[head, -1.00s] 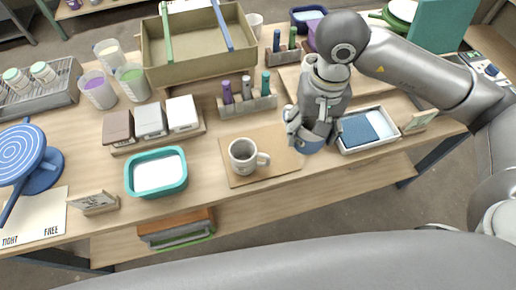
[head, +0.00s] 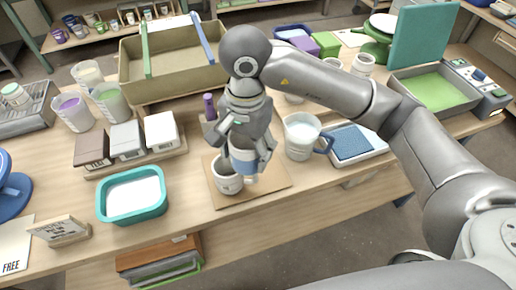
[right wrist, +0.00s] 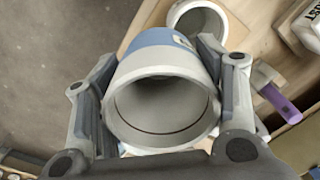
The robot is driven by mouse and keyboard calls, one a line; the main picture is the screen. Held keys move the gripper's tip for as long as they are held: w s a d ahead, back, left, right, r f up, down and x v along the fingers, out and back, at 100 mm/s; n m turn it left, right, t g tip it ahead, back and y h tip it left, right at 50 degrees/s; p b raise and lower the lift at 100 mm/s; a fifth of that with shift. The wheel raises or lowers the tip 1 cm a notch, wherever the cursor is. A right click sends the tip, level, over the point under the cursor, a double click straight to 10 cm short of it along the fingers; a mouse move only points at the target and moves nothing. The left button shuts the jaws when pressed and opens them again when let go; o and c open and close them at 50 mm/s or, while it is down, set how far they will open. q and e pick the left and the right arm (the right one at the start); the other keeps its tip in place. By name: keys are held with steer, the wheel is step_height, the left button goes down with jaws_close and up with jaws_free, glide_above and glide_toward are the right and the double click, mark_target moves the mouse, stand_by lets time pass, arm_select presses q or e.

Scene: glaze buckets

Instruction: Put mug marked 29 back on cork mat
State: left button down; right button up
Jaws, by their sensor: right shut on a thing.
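My right gripper (head: 246,150) is shut on a grey-white mug with a blue band (head: 245,163), held over the cork mat (head: 272,182). In the right wrist view the held mug (right wrist: 160,108) sits between both fingers (right wrist: 158,62), its open mouth facing the camera. I cannot read a number on it. A white mug (head: 227,181) stands on the mat's left part, very close to the held mug; it also shows in the right wrist view (right wrist: 200,18). I cannot tell whether the two mugs touch. The mat's right part is bare. My left gripper is out of view.
A clear pitcher with a blue handle (head: 300,137) stands right of the mat, beside a tray with a blue pad (head: 352,143). A teal tub (head: 133,195) and a rack of boxes (head: 127,141) lie left. A marker holder with a purple marker (head: 209,106) is behind.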

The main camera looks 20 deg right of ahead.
steer(key=w+d+f, duration=0.1)
steer(key=w+f, duration=0.1)
steer(key=w, duration=0.1)
steer(key=w+d+f+p, duration=0.1)
steer(key=w+d+f, duration=0.1)
steer(key=w+f, duration=0.1)
steer(key=w+d+f+p, duration=0.1)
steer(key=w+d+f, duration=0.1)
steer(key=w, duration=0.1)
steer(key=shift+d+f, duration=0.1)
steer(key=shift+f, duration=0.3)
steer(key=f, duration=0.1)
steer(key=f+p, duration=0.1)
steer(key=f, duration=0.1)
steer(key=shift+w+d+p, duration=0.1)
steer(key=shift+w+p, duration=0.1)
steer(key=shift+p, duration=0.1)
steer(key=shift+f, duration=0.35)
